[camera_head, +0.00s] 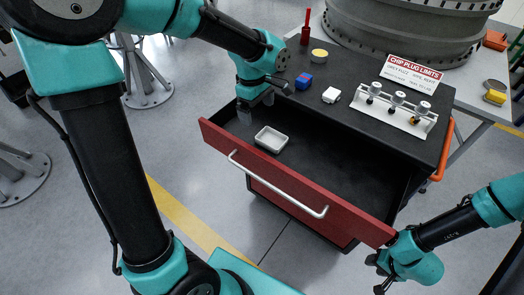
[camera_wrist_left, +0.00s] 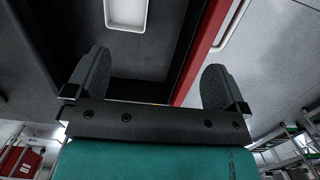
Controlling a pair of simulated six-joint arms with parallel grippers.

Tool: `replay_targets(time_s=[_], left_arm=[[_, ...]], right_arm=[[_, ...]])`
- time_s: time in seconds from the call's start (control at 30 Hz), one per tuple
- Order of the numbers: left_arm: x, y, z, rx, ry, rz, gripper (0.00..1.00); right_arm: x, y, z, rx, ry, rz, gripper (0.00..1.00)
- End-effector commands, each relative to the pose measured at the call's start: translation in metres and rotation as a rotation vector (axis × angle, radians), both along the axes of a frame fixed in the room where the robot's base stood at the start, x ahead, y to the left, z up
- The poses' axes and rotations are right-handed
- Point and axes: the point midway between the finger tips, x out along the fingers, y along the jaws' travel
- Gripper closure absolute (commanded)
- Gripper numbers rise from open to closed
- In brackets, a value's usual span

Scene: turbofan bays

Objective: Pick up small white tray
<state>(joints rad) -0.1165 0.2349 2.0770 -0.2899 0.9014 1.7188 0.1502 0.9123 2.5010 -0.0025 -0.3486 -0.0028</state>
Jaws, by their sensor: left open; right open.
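The small white tray (camera_head: 271,139) lies inside the open drawer, near its left end. It also shows at the top of the left wrist view (camera_wrist_left: 126,12), partly cut off by the frame edge. My left gripper (camera_head: 246,110) is above the left end of the drawer, to the left of the tray and apart from it. In the left wrist view its two fingers (camera_wrist_left: 154,80) are wide apart with nothing between them. My right gripper (camera_head: 381,277) is low at the right, outside the drawer's front corner, empty and far from the tray.
The red-fronted drawer (camera_head: 290,183) stands pulled out, its floor otherwise bare. On the black cabinet top (camera_head: 345,75) are a blue block (camera_head: 303,81), a white block (camera_head: 331,95), a yellow-topped round tin (camera_head: 319,56), a plug rack (camera_head: 396,106) and a sign (camera_head: 413,74).

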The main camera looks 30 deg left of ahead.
Motion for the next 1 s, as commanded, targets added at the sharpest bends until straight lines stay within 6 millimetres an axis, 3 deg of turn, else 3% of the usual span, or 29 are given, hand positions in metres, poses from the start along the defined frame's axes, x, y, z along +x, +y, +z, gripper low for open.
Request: replay_targets(time_s=[0.6, 0.9, 1.0], left_arm=[[0.002, 0.0, 0.008, 0.0, -0.003, -0.001, 0.0], [0.052, -0.007, 0.007, 0.0, -0.003, -0.001, 0.0], [0.058, -0.008, 0.007, 0.0, -0.004, -0.001, 0.0]], right_arm=[[0.0, 0.0, 0.0, 0.0, 0.0, 0.0, 0.57], [0.0, 0.0, 0.0, 0.0, 0.0, 0.0, 0.57], [0.0, 0.0, 0.0, 0.0, 0.0, 0.0, 0.57]])
